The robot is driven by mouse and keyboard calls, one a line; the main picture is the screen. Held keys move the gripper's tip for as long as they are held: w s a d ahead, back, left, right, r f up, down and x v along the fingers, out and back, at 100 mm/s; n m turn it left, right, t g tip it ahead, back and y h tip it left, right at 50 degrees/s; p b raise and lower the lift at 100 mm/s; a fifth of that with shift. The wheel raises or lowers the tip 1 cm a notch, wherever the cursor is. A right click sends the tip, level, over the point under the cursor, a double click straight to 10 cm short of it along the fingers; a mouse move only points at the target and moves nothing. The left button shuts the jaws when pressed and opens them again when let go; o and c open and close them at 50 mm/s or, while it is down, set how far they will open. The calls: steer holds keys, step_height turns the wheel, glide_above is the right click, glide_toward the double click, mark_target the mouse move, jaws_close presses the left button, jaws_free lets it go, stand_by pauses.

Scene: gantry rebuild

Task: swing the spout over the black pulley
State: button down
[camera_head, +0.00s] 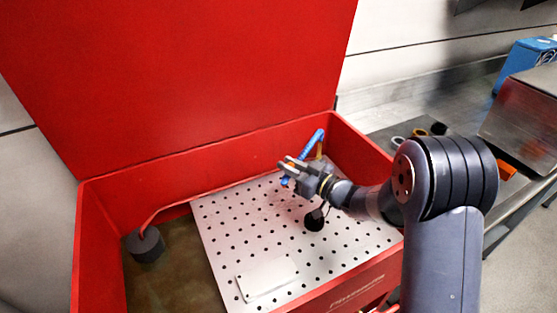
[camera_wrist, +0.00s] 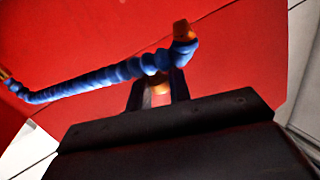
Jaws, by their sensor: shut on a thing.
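The spout is a blue segmented hose (camera_head: 312,143) rising from an orange fitting (camera_head: 319,150) at the back wall of the red parts washer. In the wrist view the hose (camera_wrist: 85,83) runs from the left edge to an orange nozzle tip (camera_wrist: 181,29). My gripper (camera_head: 285,173) is shut on the hose near its nozzle end; its fingers (camera_wrist: 160,92) show just below the hose. The black pulley (camera_head: 314,221) lies on the perforated plate, below and slightly right of my gripper. My wrist partly covers the view around it.
The perforated plate (camera_head: 225,215) fills the right part of the basin. A pale flat block (camera_head: 266,278) lies near its front. A dark cylinder (camera_head: 145,245) stands in the basin at left. The raised red lid (camera_head: 190,80) stands behind. Small rings (camera_head: 420,132) lie on the bench beyond.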

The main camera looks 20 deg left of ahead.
steer(key=d+n+g, duration=0.4)
steer(key=d+g, duration=0.2)
steer(key=d, duration=0.2)
steer(key=shift+w+y+p, duration=0.3)
steer(key=shift+w+p, duration=0.15)
steer(key=c, duration=1.3)
jaws_free()
steer(key=shift+c, duration=0.2)
step_height(320, 180, up, 10)
